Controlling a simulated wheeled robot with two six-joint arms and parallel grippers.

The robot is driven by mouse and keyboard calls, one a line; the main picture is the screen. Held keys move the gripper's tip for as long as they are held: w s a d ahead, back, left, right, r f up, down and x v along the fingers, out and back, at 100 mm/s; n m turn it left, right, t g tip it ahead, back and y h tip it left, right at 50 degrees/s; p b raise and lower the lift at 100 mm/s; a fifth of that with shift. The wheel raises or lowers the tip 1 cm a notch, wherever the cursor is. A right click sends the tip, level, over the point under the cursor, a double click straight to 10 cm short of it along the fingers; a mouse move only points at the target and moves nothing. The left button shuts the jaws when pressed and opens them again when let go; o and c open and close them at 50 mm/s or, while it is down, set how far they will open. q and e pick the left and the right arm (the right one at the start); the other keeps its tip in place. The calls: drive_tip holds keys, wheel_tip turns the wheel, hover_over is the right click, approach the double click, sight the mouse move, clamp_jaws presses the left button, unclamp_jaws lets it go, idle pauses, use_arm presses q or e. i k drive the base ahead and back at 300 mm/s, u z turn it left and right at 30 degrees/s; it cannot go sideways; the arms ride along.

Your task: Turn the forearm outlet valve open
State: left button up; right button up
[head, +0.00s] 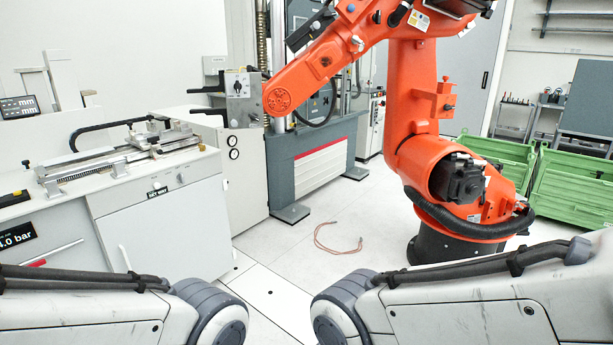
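A large orange robot arm (412,125) stands on the floor at the right of the middle. Its forearm (310,72) reaches left and ends in a grey box (240,100) with a small dark knob (238,87) on its face. Small fittings sit on the forearm near the elbow, but they are too small to tell which one is the outlet valve or how it is turned. Neither of my grippers is in view. Only links of my two arms show at the bottom left and bottom right, well apart from the orange arm.
A white cabinet (165,222) with a measuring bench (125,155) on top stands at the left, with a pressure display (17,238). A grey testing machine (315,160) stands behind. A reddish hose (322,244) lies on clear floor. Green crates (575,185) stand at the right.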

sight(355, 40)
drive_tip(key=z, duration=0.25)
drive_tip(key=i, duration=1.05)
drive_tip(key=z, duration=0.25)
drive_tip(key=k, duration=0.3)
drive_tip(key=u, duration=0.95)
drive_tip(key=i, duration=1.55)
drive_tip(key=z, duration=0.8)
